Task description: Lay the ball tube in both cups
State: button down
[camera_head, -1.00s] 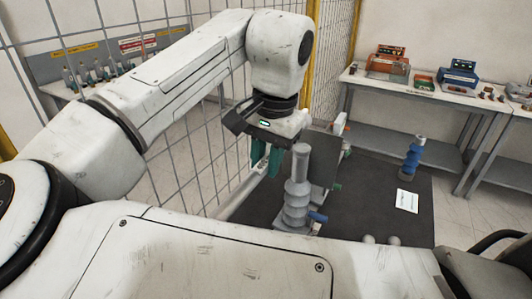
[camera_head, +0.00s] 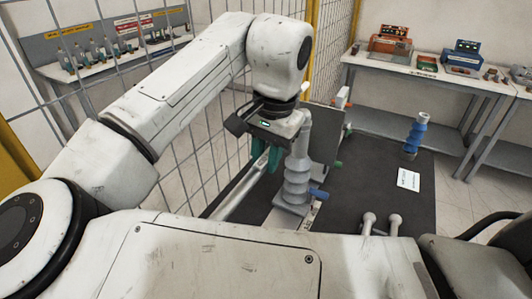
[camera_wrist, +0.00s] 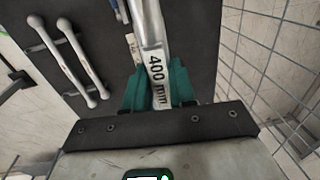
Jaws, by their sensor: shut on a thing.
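My gripper (camera_head: 266,157) has teal fingers, beside the upper part of the grey ribbed bushing (camera_head: 297,180) in the head view. In the wrist view my gripper (camera_wrist: 157,85) is shut on a silver tube (camera_wrist: 150,27) marked "400 mm". In the head view this ball tube (camera_head: 242,190) slants down to the left from the fingers, above the dark mat; its ball ends are not clear. Two other ball-ended tubes (camera_wrist: 78,55) lie side by side on the mat; they show in the head view (camera_head: 376,222) too. I cannot make out the two cups clearly.
A blue ribbed bushing (camera_head: 414,137) stands on the dark mat (camera_head: 360,180) near a white card (camera_head: 408,180). A dark upright panel (camera_head: 323,140) stands behind the grey bushing. Wire fencing (camera_head: 215,120) runs close behind my arm. Benches stand at the back.

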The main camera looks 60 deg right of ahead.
jog(key=c, duration=0.8)
grip_release()
jog(key=shift+c, duration=0.2)
jog(key=shift+r, duration=0.1)
notch_tip(320, 180, up, 11)
jog(key=s+b, duration=0.1)
jog(key=shift+f, duration=0.2)
jog(key=shift+s, duration=0.15)
